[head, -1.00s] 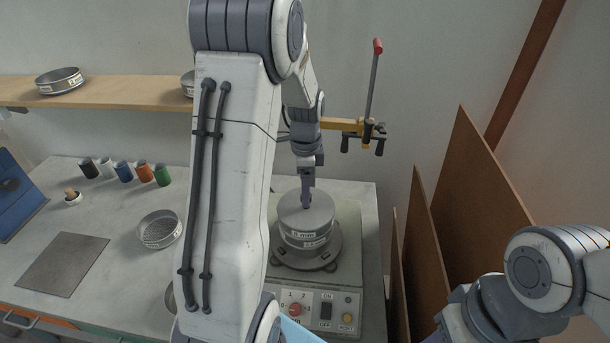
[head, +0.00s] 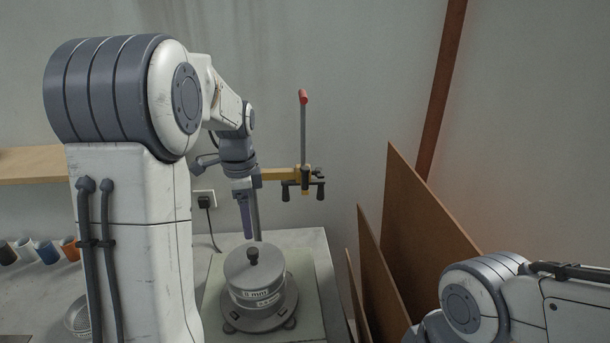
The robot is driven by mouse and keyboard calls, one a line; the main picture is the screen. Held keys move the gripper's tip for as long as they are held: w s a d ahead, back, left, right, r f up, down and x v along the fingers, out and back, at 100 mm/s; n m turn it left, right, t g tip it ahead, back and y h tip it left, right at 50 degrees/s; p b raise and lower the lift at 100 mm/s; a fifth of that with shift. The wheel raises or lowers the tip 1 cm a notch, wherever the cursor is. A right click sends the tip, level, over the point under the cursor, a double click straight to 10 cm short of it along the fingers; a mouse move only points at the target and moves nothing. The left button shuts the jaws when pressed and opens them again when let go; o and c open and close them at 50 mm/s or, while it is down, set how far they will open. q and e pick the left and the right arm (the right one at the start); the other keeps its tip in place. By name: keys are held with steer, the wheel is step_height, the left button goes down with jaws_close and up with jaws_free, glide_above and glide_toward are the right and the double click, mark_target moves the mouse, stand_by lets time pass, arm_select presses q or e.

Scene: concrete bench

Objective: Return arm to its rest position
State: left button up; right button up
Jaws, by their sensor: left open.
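My left arm comes in from the left and fills much of the head view. Its gripper (head: 252,234) points down and is open and empty, with its fingertips a little above the black knob (head: 252,257) of a round metal lid (head: 238,270). The lid sits on a stack of labelled sieves (head: 248,297) on the shaker's round base (head: 285,312). A gap shows between fingers and knob. My right arm (head: 470,300) is folded at the lower right; its gripper is out of the picture.
Brown boards (head: 395,265) lean at the right. Several small cups (head: 47,252) and a wooden shelf (head: 30,165) are at the left. A wall socket (head: 204,200) is behind.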

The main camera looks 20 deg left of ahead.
arm_select(q)
steer(key=shift+d, duration=0.1)
steer(key=s+d+f+n+b, duration=0.15)
steer(key=s+d, duration=0.25)
steer(key=d, duration=0.6)
steer(key=s+d+f+b, duration=0.15)
steer(key=s+d, duration=0.35)
steer(key=d, duration=0.5)
steer(key=s+d+f+n+b, duration=0.1)
steer(key=s+d+f, duration=0.1)
steer(key=s, duration=0.5)
steer(key=s+d+f+n+h+b, duration=0.1)
steer(key=s+d+f, duration=0.1)
steer(key=s+d, duration=0.2)
steer(key=s, duration=0.2)
steer(key=shift+s+d+f+n, duration=0.15)
steer(key=shift+s+n, duration=0.2)
steer(key=shift+s, duration=0.05)
